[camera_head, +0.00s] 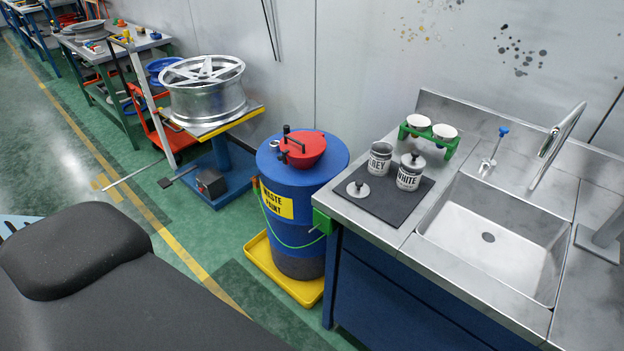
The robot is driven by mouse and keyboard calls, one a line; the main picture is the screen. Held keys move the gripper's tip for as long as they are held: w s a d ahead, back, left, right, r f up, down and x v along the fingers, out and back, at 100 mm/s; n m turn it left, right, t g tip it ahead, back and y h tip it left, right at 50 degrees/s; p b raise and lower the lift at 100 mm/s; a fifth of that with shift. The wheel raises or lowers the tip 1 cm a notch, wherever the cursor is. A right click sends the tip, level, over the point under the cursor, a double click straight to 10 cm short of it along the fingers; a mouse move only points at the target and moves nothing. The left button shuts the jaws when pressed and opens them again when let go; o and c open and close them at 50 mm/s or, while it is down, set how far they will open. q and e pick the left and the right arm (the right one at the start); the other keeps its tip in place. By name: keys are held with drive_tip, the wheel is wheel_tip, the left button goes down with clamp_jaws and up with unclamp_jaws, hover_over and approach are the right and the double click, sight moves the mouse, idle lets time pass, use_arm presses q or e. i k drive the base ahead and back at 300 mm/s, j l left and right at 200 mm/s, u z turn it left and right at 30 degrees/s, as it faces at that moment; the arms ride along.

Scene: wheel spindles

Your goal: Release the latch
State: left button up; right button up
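A blue drum (290,215) with a yellow "WASTE PAINT" label stands in the middle of the view. A red funnel-like lid (309,146) with black handle-like parts (292,143) sits on its top and looks closed. A small pale ring-like part (274,144) lies beside the lid's left edge. I cannot tell which of these small parts is the latch. Neither of my grippers shows in this view.
The drum stands in a yellow tray (257,254), close to a steel sink counter (398,223) on the right. Two cans, GREY (380,160) and WHITE (409,173), stand on a dark mat. A wheel rim (206,95) lies on a stand behind left. Green floor is open at left.

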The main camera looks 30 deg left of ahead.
sight(283, 157)
drive_tip(key=u, duration=1.05)
